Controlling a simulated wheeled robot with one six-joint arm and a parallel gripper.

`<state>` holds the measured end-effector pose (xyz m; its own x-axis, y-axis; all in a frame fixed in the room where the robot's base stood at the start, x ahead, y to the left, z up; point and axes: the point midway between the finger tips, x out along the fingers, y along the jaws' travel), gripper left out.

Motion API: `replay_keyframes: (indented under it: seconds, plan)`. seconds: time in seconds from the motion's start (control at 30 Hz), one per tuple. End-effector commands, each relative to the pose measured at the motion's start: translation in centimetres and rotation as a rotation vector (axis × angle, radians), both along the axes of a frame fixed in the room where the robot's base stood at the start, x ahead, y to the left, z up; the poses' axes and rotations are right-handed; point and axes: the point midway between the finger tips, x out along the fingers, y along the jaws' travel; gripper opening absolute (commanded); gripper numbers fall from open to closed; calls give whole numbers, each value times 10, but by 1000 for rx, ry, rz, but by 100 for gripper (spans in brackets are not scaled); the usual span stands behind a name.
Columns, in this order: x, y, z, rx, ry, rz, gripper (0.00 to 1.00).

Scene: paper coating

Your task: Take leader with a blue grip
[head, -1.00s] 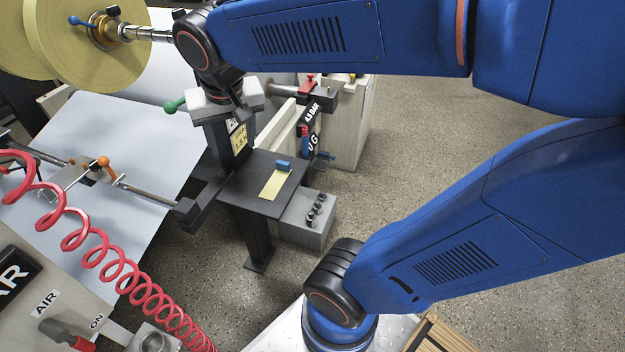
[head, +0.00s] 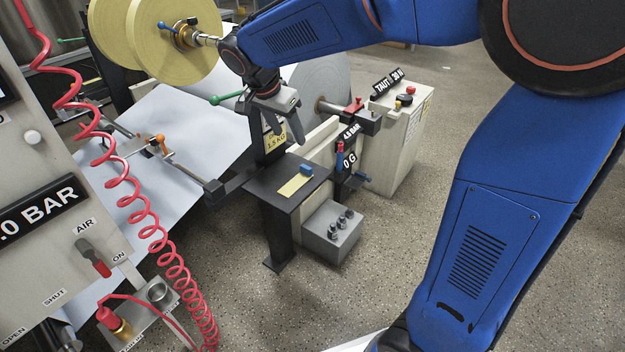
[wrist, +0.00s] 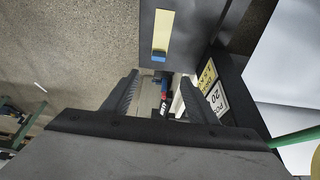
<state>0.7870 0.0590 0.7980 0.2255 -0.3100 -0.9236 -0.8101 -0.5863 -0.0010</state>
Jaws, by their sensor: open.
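The leader is a pale yellow strip (head: 291,186) with a blue grip (head: 306,170) at its far end. It lies flat on a small dark shelf (head: 262,184). In the wrist view the yellow strip (wrist: 164,28) and its blue grip (wrist: 158,56) show at top centre, beyond my fingertips. My gripper (head: 284,138) is open, fingers pointing down, above and behind the shelf and apart from the leader. In the wrist view my gripper (wrist: 158,82) has its two fingers wide apart with nothing held between them.
Yellow-labelled plates (head: 275,140) stand behind the shelf, close to my gripper. A grey box with black knobs (head: 332,232) sits below right. A red coiled hose (head: 130,200) hangs at left. A cream cabinet (head: 398,130) stands at right. White paper (head: 190,130) slopes behind.

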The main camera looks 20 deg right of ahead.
Motion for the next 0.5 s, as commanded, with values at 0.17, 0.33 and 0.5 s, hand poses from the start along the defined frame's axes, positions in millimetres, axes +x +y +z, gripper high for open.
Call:
replay_keyframes:
  seconds: [0.17, 0.33, 0.5]
  plan:
    - [6, -10, -28, -2, 4, -2, 53]
    - [12, -19, -55, -2, 4, -1, 53]
    - [19, -28, -82, -1, 3, 1, 53]
